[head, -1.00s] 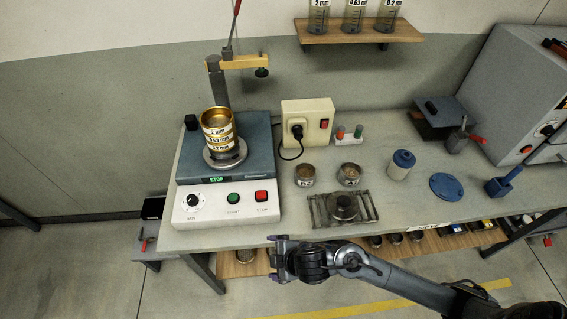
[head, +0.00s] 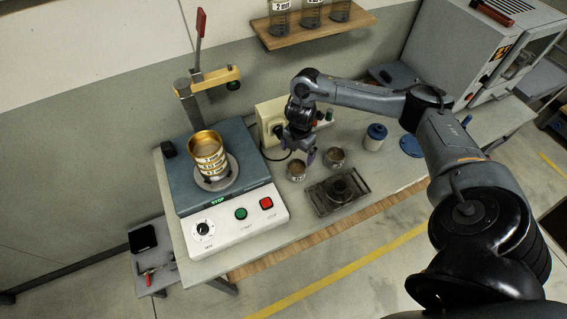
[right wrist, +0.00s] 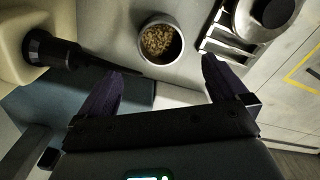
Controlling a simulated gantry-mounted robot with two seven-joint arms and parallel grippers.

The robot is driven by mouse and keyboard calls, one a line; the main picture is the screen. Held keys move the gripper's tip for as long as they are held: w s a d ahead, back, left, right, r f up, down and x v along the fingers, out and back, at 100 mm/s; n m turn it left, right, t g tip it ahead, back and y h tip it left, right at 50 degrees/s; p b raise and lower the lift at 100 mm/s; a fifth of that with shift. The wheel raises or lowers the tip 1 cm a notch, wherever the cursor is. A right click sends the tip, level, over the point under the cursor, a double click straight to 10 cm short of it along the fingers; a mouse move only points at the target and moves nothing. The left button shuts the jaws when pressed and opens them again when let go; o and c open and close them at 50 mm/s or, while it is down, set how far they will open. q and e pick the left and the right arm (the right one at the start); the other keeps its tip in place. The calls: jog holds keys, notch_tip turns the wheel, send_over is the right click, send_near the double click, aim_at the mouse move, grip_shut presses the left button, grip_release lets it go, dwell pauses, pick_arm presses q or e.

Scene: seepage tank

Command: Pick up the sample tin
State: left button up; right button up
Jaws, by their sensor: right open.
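Two small round metal tins stand on the bench, a left tin (head: 296,171) and a right tin (head: 334,157); I cannot tell which the task means. My right gripper (head: 297,157) is above and just behind the left tin, open and empty. In the right wrist view a tin (right wrist: 160,42) of light brown granules shows beyond the open fingers (right wrist: 161,68), roughly centred between them and apart from both. It appears to be the left tin. My left gripper is out of view.
A sieve shaker (head: 225,215) with stacked brass sieves (head: 206,155) stands left. A cream socket box (head: 268,118) with a black plug is close behind the gripper.

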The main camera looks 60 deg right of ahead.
send_near(296, 168)
jog(key=s+a, duration=0.2)
jog(key=f, duration=0.3)
jog(key=f+b, duration=0.1)
jog(key=shift+w+a+f, duration=0.15)
jog(key=shift+w+f, duration=0.15)
jog(key=shift+w, duration=0.1)
jog(key=shift+f, duration=0.5)
jog(key=shift+c, duration=0.3)
jog(key=c, duration=1)
